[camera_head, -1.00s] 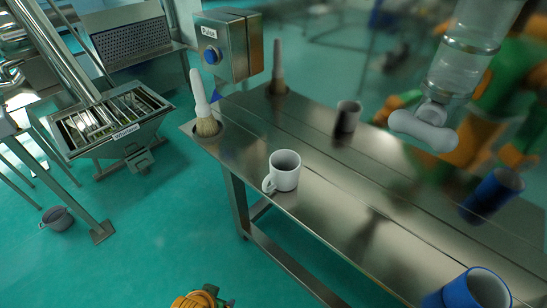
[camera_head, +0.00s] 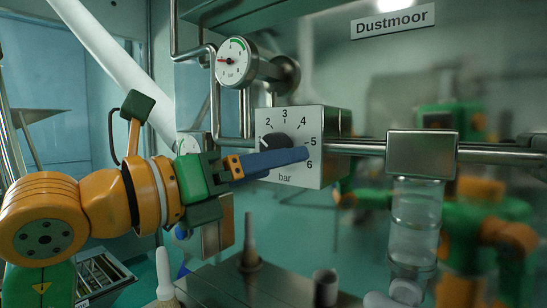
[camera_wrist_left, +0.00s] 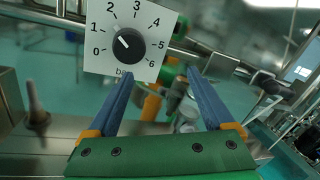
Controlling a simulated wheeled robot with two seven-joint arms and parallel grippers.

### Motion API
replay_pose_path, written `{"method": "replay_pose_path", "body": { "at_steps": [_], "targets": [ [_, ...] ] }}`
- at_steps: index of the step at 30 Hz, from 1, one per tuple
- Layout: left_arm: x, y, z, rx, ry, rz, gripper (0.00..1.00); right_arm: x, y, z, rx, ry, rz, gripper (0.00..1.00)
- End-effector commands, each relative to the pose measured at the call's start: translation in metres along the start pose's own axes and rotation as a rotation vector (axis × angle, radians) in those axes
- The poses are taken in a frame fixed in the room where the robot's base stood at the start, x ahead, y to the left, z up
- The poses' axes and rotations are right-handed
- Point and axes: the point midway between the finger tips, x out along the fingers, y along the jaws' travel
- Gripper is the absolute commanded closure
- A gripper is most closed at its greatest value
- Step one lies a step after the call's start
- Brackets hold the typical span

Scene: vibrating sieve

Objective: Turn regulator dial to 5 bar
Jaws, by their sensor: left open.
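The regulator dial is a black round knob on a white square plate (camera_head: 292,120) marked in bar. In the left wrist view the knob (camera_wrist_left: 128,45) shows whole, with its white mark pointing up and left, between 1 and 2. The 5 stands at the right of the plate. My left gripper (camera_head: 300,157), with blue fingers, is in front of the plate's lower part and hides part of the knob in the head view. In the left wrist view its fingers (camera_wrist_left: 160,76) are spread, with nothing between them, and their tips are below the knob. My right gripper is out of view.
A round pressure gauge (camera_head: 233,61) with a red needle stands above and left of the plate. A steel pipe (camera_head: 360,148) runs right to a metal block (camera_head: 422,153) over a clear cylinder (camera_head: 415,220).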

Motion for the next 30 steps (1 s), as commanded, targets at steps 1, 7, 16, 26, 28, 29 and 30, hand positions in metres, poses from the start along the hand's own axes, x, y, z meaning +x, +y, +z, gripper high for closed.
{"method": "replay_pose_path", "body": {
  "at_steps": [1, 7, 16, 26, 28, 29, 30],
  "targets": [
    [-0.007, 0.007, 0.013, 0.028, -0.01, 0.091, 0.14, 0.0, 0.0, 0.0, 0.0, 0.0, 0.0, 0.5],
    [-0.005, 0.023, 0.032, 0.038, -0.017, 0.231, 0.14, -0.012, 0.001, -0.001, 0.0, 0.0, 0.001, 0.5],
    [0.046, 0.034, 0.032, 0.041, -0.018, 0.225, 0.14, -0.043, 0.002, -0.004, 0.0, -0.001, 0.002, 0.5],
    [0.051, 0.036, 0.028, 0.044, -0.02, 0.224, 0.28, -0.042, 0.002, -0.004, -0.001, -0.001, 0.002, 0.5],
    [0.051, 0.036, 0.028, 0.044, -0.02, 0.224, 0.46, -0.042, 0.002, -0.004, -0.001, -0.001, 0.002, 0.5],
    [0.051, 0.036, 0.028, 0.044, -0.02, 0.224, 0.54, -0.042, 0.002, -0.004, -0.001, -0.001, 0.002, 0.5],
    [0.05, 0.036, 0.028, 0.044, -0.02, 0.224, 0.65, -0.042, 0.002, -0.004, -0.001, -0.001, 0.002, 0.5]
  ]
}}
